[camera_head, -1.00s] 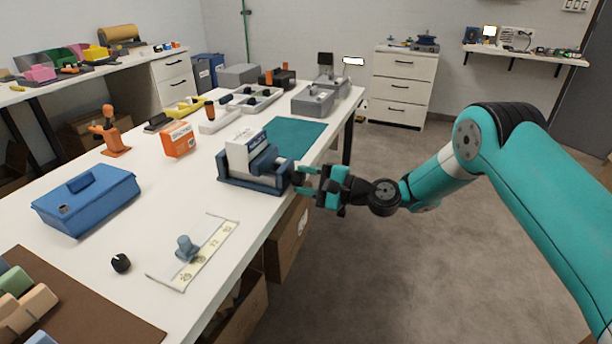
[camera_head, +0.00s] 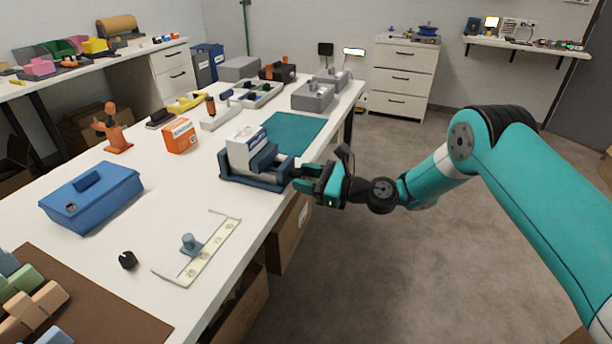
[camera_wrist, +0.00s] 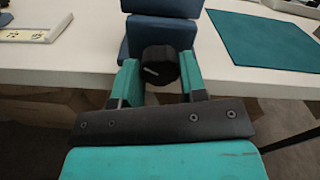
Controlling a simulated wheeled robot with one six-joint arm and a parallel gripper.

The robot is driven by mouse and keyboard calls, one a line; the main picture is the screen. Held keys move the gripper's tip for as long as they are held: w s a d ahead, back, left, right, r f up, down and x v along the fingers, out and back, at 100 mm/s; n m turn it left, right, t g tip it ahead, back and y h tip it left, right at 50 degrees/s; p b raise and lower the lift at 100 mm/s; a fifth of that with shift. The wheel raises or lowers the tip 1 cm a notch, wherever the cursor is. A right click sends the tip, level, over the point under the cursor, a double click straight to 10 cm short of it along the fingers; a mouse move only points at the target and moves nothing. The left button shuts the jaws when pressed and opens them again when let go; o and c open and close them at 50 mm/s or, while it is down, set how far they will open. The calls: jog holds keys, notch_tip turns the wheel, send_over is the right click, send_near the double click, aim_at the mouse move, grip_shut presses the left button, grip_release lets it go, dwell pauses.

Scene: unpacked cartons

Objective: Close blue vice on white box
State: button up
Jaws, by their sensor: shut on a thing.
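The blue vice (camera_head: 268,183) stands at the right edge of the white table. The white box (camera_head: 243,154) sits upright between its jaws. The moving jaw is close to the box; I cannot tell whether it touches. My gripper (camera_head: 301,178) reaches in level from the right, at the vice's screw end. In the wrist view my teal fingers (camera_wrist: 159,70) are shut on the vice's black knob (camera_wrist: 161,62), one finger on each side. The blue vice body (camera_wrist: 160,33) rises behind the knob, and the box is hidden there.
A teal mat (camera_head: 296,128) lies behind the vice. A blue toolbox (camera_head: 92,198), an orange box (camera_head: 180,136) and grey bins (camera_head: 312,96) stand on the table. A ruler-like strip (camera_head: 205,256) lies in front. Cardboard cartons (camera_head: 289,232) are under the table edge.

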jog(key=shift+w+r+m, duration=0.1)
jog(key=shift+r+m, duration=0.05)
jog(key=shift+m, duration=0.35)
jog(key=o, duration=0.9)
jog(key=shift+a, duration=0.15)
